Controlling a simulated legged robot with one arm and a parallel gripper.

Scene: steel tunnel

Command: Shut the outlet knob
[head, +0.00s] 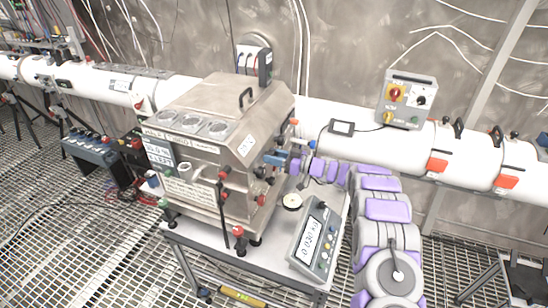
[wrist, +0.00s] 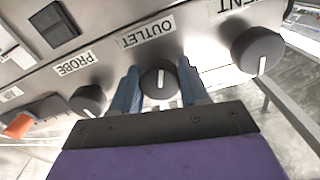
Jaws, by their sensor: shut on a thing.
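The outlet knob (wrist: 159,84) is a round dark knob with a white pointer line, under the OUTLET label (wrist: 147,31) in the wrist view. My gripper (wrist: 160,86) has its two blue fingers on either side of this knob and is shut on it. In the head view my gripper (head: 275,159) is at the right side of the steel box (head: 205,130), and the knob is hidden there.
The probe knob (wrist: 88,100) and the vent knob (wrist: 258,52) flank the outlet knob. A white pipe (head: 335,128) runs behind the box. Grated floor lies around the cart.

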